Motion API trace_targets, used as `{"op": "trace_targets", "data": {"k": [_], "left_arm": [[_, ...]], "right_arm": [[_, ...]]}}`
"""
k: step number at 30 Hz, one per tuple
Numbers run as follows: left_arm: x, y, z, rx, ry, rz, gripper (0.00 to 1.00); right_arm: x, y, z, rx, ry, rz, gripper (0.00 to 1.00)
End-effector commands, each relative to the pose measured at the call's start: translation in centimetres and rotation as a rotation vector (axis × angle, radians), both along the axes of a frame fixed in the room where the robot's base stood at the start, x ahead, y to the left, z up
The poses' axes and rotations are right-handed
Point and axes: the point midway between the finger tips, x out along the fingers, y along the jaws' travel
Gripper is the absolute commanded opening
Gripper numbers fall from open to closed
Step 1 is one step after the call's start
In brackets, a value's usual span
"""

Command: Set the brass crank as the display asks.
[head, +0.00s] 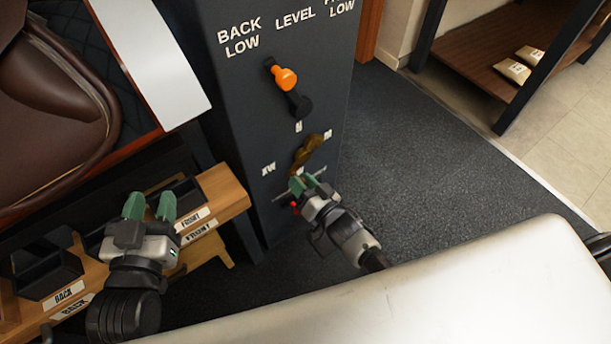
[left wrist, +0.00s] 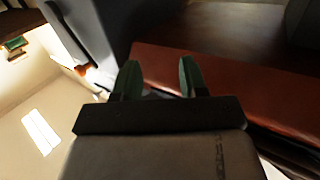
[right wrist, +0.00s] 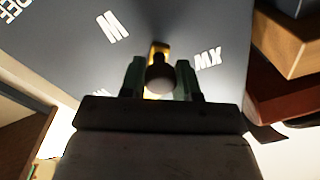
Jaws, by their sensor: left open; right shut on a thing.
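The brass crank (head: 309,150) is on the front of the dark post (head: 235,120), amid white letter marks, and points down toward my right gripper. My right gripper (head: 307,184) is shut on the crank's lower end; in the right wrist view the crank's round knob (right wrist: 160,78) sits between the green fingers. The fingers hide part of the marks below. My left gripper (head: 150,206) is open and empty at the lower left, over the wooden shelf; its parted fingers also show in the left wrist view (left wrist: 158,80). No display with a request is readable.
A wooden shelf (head: 228,190) with dark bins labelled FRONT and BACK stands left. A brown saddle (head: 50,100) is at upper left. Carpet right of the post is clear.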

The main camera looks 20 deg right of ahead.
Motion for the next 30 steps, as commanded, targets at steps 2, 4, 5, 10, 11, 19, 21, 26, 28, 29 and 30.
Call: {"op": "trace_targets", "data": {"k": [2,4,5,10,11,19,21,26,28,29,30], "left_arm": [[-0.5,0.5,-1.4,0.035,0.139,0.009,0.43],[-1.1,0.9,-2.8,0.065,0.259,0.017,0.43],[-1.5,1.1,-3.5,0.077,0.311,0.02,0.43],[-4.1,2.4,-6.5,0.143,0.593,0.039,0.43],[-4.6,2.6,-6.9,0.153,0.64,0.042,0.43],[-9.5,4.4,-9.4,0.227,0.99,0.066,0.43],[-10.6,4.8,-9.7,0.241,1.058,0.071,0.43],[-12.6,5.4,-10.0,0.264,1.177,0.079,0.43],[-13.1,5.5,-10.0,0.27,1.206,0.08,0.43],[-13.1,5.5,-10.0,0.27,1.204,0.08,0.43],[-13.0,5.5,-9.9,0.269,1.202,0.08,0.43]], "right_arm": [[-0.1,0.3,0.6,0.061,0.023,0.001,0.0],[-0.2,0.5,0.8,0.115,0.044,0.001,0.0],[-0.3,0.6,0.9,0.14,0.053,0.001,0.0],[-0.4,1.1,1.6,0.287,0.106,0.002,0.0],[-0.5,1.2,1.7,0.316,0.116,0.001,0.0],[-0.7,1.8,2.9,0.549,0.198,0.002,0.0],[-0.7,1.9,3.2,0.603,0.218,0.001,0.0],[-0.8,2.0,3.7,0.709,0.257,0.001,0.0],[-0.8,2.0,3.9,0.747,0.272,0.001,0.0],[-0.8,2.0,4.0,0.761,0.276,0.001,0.0],[-0.8,2.0,4.1,0.78,0.283,0.001,0.0]]}}
